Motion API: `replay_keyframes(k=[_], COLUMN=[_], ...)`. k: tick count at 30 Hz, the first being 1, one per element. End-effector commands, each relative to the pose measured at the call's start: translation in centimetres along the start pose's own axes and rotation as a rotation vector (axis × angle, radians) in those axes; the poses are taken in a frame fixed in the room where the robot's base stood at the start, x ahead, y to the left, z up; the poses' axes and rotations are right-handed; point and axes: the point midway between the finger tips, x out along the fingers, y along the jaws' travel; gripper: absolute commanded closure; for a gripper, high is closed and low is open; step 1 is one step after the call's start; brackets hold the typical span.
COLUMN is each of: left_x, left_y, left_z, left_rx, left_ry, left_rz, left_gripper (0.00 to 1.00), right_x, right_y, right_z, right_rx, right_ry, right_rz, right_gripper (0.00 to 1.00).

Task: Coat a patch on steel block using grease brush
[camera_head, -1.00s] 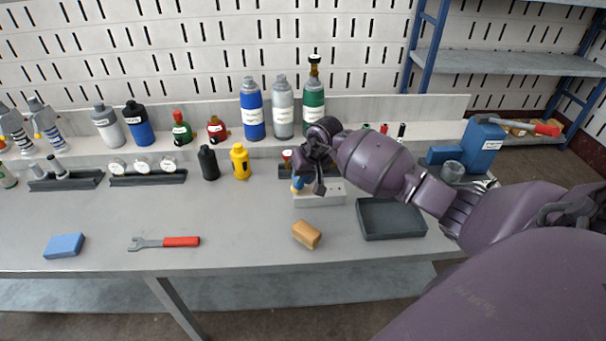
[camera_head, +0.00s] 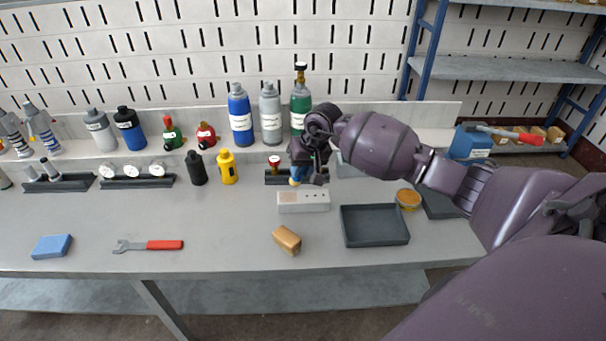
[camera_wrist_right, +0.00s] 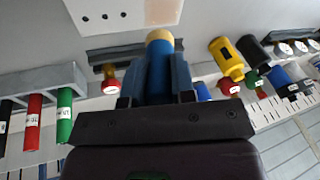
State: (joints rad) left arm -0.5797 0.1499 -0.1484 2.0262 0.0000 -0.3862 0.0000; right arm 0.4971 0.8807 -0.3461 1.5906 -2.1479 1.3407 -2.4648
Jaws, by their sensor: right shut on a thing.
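The steel block (camera_head: 316,201) is a light grey bar with small dark holes, lying on the workbench. A pale tan patch (camera_head: 289,197) covers its left end in the head view; the patch also shows in the wrist view (camera_wrist_right: 163,10). My right gripper (camera_head: 299,177) is shut on the grease brush (camera_wrist_right: 159,72), which has a blue handle and a yellow tip. In the head view the brush tip appears just behind the block's left part, apparently above the bench; contact cannot be told. An open tin of orange-yellow grease (camera_head: 408,199) stands at the right. My left gripper is not in view.
A dark empty tray (camera_head: 375,238) sits right of the block. A tan sponge-like block (camera_head: 287,240), a red-handled wrench (camera_head: 165,245) and a blue block (camera_head: 52,246) lie along the front. Bottles and gauges line the back.

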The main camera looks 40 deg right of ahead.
Motion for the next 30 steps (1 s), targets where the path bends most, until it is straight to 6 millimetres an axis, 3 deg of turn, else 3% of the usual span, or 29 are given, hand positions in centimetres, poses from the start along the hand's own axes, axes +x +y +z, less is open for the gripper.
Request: replay_keyframes(k=[9, 30], left_x=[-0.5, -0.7], left_y=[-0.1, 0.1], left_z=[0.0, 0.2], left_rx=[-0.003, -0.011], left_ry=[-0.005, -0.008], left_rz=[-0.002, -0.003], left_gripper=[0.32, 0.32], right_x=[-2.7, -2.8], right_y=[-0.8, -0.9], right_z=[-0.7, -0.7], right_rx=[0.008, 0.01], right_ry=[0.005, 0.003], right_rz=[0.002, 0.002], right_gripper=[1.0, 1.0])
